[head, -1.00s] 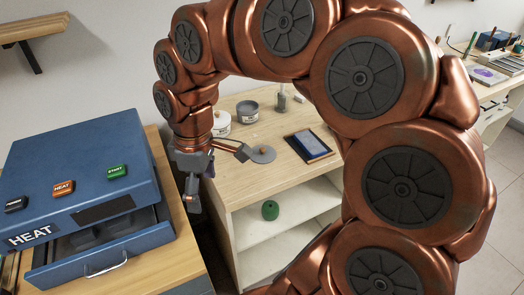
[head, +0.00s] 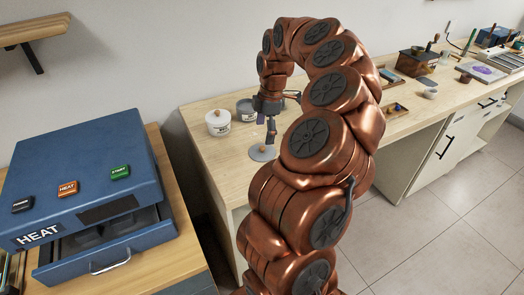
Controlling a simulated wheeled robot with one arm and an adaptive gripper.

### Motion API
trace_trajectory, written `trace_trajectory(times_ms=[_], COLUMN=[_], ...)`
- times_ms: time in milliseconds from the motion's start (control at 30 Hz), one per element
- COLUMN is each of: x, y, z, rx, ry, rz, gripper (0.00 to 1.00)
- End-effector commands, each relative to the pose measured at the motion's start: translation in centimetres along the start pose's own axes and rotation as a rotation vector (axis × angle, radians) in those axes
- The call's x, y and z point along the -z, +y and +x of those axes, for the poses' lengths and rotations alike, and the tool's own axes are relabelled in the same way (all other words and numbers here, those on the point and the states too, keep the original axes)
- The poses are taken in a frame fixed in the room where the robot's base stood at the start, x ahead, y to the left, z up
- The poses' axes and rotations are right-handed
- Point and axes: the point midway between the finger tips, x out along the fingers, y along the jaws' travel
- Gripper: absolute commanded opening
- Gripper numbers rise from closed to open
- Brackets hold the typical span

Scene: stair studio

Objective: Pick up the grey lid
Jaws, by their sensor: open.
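The grey lid (head: 262,153) is a flat round disc with a small light-brown knob. It lies on the wooden bench top near the front edge. My gripper (head: 284,116) is open with its fingers spread and nothing visible between them. It appears above and slightly to the right of the lid in the picture, apart from it. My arm hides the bench just right of the lid.
A white labelled tub (head: 218,123) and a dark grey tub (head: 246,110) stand behind the lid. The blue heater box (head: 85,170), with its drawer pulled out, stands on the left table. Small trays and tools lie further right along the bench.

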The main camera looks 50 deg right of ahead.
Motion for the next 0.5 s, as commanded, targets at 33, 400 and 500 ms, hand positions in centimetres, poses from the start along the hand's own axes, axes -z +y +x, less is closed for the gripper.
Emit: trace_trajectory(times_ms=[33, 400, 500], x=[0.0, 0.0, -0.1], y=[-0.1, -0.2, -0.2], z=[0.3, 3.0, 4.5], rx=[0.002, 0.004, 0.004], ry=[0.001, 0.002, 0.001], rz=[0.000, 0.000, -0.001], gripper=[0.92, 0.92, 0.92])
